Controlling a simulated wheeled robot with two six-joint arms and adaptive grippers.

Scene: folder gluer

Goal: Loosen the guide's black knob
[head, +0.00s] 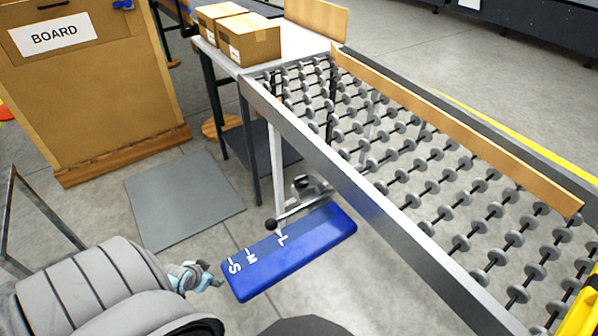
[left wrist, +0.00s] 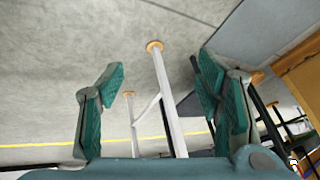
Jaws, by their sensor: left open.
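A small round black knob (head: 271,225) shows in the head view at the end of a metal bar under the roller conveyor's near side. It sits at the back edge of a blue plate (head: 290,258) with white S, M and L marks. My left gripper (head: 213,277) is just left of the plate's S end, apart from the knob, and looks small from here. In the left wrist view its teal fingers (left wrist: 165,100) are wide open, with nothing held between them. The knob cannot be made out in that view. My right gripper is not in view.
The roller conveyor (head: 345,188) with its metal side rail fills the right. White legs (left wrist: 164,95) stand beyond my fingers in the wrist view. Cartons (head: 250,38) sit on a table behind. A board bin (head: 95,90) stands left; a grey floor mat (head: 183,198) lies clear.

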